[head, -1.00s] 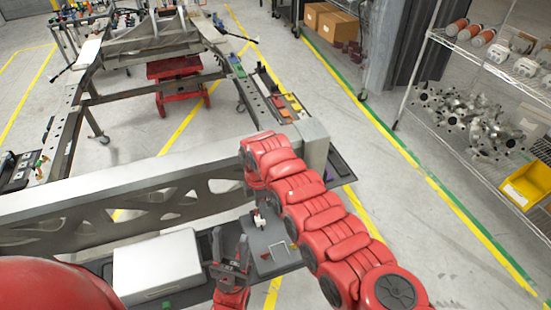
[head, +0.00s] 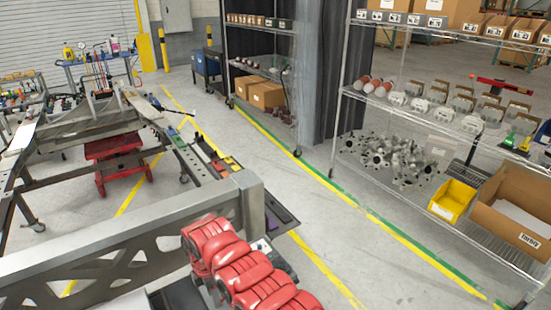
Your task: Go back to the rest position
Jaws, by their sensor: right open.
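My right arm's red links (head: 240,270) rise from the bottom edge, in front of the end of the long grey beam. My right gripper (head: 206,288) shows only in small part, low beside these links, and is mostly hidden. It is open, and I see nothing held in it. My left gripper is out of view.
The grey beam (head: 130,250) with cut-outs crosses the lower left. Behind it are the chassis frame and a red lift (head: 115,160). A wire shelf at the right holds metal parts, a yellow bin (head: 453,199) and a cardboard box (head: 513,215). The floor between is clear.

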